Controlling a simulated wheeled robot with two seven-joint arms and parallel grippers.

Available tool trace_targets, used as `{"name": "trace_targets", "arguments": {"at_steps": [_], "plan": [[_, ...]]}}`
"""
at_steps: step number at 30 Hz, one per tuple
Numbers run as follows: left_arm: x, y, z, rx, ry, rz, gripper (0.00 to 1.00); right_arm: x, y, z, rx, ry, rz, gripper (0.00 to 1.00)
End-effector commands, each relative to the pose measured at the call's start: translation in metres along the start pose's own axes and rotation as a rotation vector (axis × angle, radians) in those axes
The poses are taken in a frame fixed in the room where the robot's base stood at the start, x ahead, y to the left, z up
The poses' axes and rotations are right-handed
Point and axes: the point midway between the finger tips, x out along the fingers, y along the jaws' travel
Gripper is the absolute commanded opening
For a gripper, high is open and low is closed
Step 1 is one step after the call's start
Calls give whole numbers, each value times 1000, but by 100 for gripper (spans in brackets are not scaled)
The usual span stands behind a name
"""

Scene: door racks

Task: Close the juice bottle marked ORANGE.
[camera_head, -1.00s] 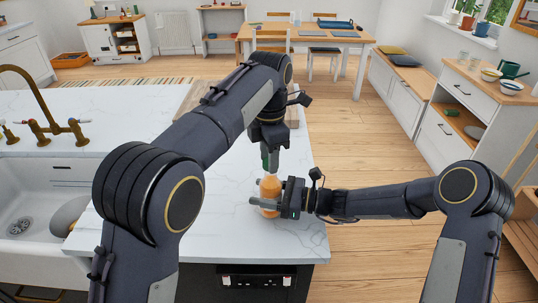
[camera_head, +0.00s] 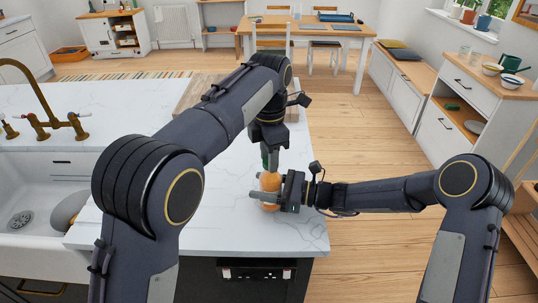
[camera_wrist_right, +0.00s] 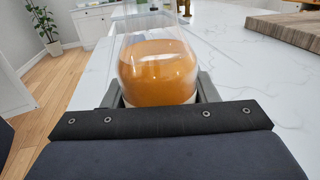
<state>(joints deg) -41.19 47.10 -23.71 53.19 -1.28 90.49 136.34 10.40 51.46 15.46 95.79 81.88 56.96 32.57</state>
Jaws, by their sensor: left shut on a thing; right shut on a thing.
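The juice bottle (camera_head: 270,184) holds orange juice and stands upright on the white counter near its right end. My right gripper (camera_head: 270,197) comes in from the right and is shut around its lower body. In the right wrist view the clear bottle (camera_wrist_right: 157,72) sits between the fingers, orange below and clear glass above; its top is cut off. My left gripper (camera_head: 270,163) points down directly over the bottle, shut on a small green piece that looks like the cap. Whether the cap touches the bottle neck is hidden. No ORANGE marking is readable.
The marbled counter (camera_head: 225,225) is clear around the bottle. A wooden board (camera_head: 195,95) lies further back, partly behind my left arm. A white sink (camera_head: 30,190) with a brass tap (camera_head: 45,125) is at the left. Open wooden floor lies to the right.

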Motion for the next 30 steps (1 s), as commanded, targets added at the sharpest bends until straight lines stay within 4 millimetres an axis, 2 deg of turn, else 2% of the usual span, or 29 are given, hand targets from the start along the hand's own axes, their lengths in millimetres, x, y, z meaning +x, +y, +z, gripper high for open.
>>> {"name": "trace_targets", "arguments": {"at_steps": [19,20,23,26,30], "plan": [[11,0,0,0,0,0,13,0,0,0,0,1,-1,12],[12,0,0,0,0,0,13,0,0,0,0,1,-1,0],[11,0,0,27,0,0,13,0,0,0,0,1,-1,0],[11,1,0,161,-1,0,13,0,0,0,0,1,-1,0],[11,3,0,516,-2,0,13,0,0,0,0,1,-1,0]]}}
